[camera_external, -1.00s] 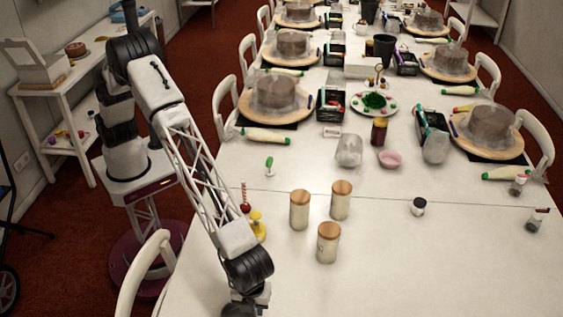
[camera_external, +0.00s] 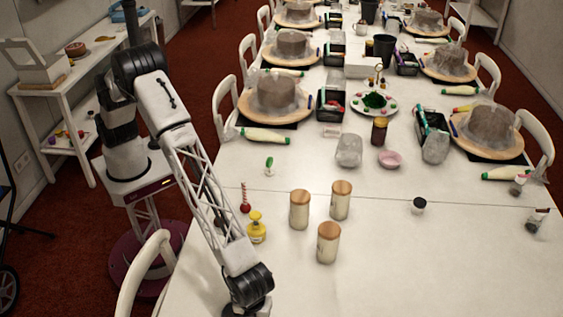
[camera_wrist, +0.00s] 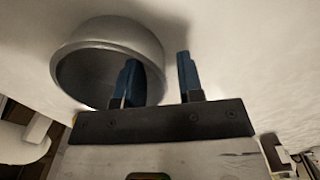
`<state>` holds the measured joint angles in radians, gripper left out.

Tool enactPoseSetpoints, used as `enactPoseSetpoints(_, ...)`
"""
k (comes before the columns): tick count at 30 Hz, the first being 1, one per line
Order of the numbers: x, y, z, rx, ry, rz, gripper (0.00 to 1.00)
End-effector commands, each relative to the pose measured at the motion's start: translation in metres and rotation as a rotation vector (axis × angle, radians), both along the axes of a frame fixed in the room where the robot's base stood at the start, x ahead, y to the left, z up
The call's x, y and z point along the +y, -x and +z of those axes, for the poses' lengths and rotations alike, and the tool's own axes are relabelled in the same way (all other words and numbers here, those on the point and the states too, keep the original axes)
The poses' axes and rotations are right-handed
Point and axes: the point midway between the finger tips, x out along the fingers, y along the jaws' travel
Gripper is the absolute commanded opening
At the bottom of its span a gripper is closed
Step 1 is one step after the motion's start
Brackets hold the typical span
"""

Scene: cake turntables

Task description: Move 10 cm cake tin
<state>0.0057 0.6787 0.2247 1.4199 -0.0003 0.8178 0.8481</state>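A grey round cake tin (camera_wrist: 88,36) lies on the white table in the wrist view, its dark open mouth facing my gripper. My gripper (camera_wrist: 158,72) is open, with two blue fingers apart. The left finger overlaps the tin's mouth and the right finger is outside the tin, so the tin's right wall appears between them. I cannot tell whether either finger touches it. In the external view my gripper is at the bottom edge, mostly cut off, and the tin is not visible there.
A yellow bottle (camera_external: 257,229) and a red-balled stick (camera_external: 245,198) stand close behind my forearm. Several wooden-lidded jars (camera_external: 328,243) are to the right. A white chair (camera_external: 140,270) is at the left table edge. The front right tabletop is clear.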

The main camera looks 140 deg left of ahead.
Motion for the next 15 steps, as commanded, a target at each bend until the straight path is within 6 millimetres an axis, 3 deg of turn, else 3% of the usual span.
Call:
enactPoseSetpoints(1, -0.0001, 0.0001, 0.0000, 0.000, 0.000, 0.000, 0.35)
enactPoseSetpoints(8, 0.0000, 0.0000, 0.0001, 0.000, 0.000, 0.000, 0.00)
enactPoseSetpoints(15, 0.0002, 0.0003, 0.0001, 0.000, 0.000, 0.000, 0.00)
